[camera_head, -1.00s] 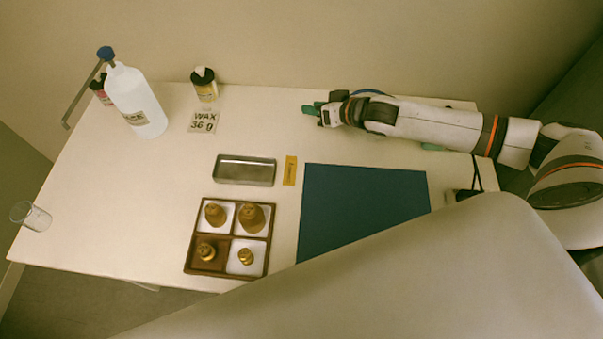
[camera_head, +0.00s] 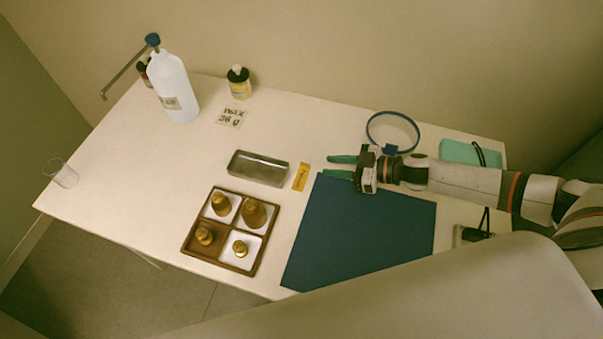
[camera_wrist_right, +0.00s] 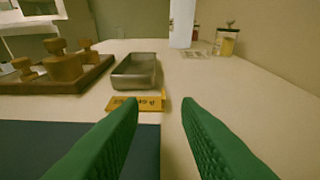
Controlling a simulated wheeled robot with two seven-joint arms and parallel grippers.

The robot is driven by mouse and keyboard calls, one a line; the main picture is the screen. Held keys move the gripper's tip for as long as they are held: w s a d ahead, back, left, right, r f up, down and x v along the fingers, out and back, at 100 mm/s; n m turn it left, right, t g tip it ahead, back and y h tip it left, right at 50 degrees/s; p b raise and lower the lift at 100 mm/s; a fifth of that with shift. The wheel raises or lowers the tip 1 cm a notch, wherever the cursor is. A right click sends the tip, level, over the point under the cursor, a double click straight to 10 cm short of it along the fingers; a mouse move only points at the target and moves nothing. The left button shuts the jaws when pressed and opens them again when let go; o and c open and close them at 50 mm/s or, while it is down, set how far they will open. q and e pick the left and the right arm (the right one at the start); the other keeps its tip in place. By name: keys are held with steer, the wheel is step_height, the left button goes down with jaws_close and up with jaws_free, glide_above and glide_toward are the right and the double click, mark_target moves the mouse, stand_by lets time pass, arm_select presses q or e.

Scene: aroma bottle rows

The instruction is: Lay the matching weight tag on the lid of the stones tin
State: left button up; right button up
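A grey metal tin (camera_head: 258,168) lies on the table behind the weight tray. I cannot tell which tin it is by any label. A small yellow tag (camera_head: 301,177) with faint dark marks lies just right of the tin. Both also show in the right wrist view, the tin (camera_wrist_right: 135,72) beyond the tag (camera_wrist_right: 137,103). My right gripper (camera_head: 342,168) is open and empty, to the right of the tag over the back edge of the blue mat. Its green fingers are spread in the right wrist view (camera_wrist_right: 160,125). My left gripper is not in view.
A brown tray (camera_head: 184,247) holds brass weights in its compartments. A "WAX 36 g" card (camera_head: 231,117), yellow-labelled jar (camera_head: 239,86) and white bottle (camera_head: 174,92) stand at the back. A blue mat (camera_head: 360,225), blue ring (camera_head: 393,131) and glass (camera_head: 62,174) are also here.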

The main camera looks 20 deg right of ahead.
mark_target(306, 164)
steer(key=shift+w+a+f, duration=0.25)
steer(key=shift+w+a, duration=0.15)
steer(key=shift+a, duration=0.05)
steer(key=x, duration=0.5)
steer(key=shift+d+f+p, duration=0.1)
steer(key=shift+f+p, duration=0.1)
steer(key=shift+p, duration=0.15)
steer(key=shift+c, duration=0.3)
jaws_close()
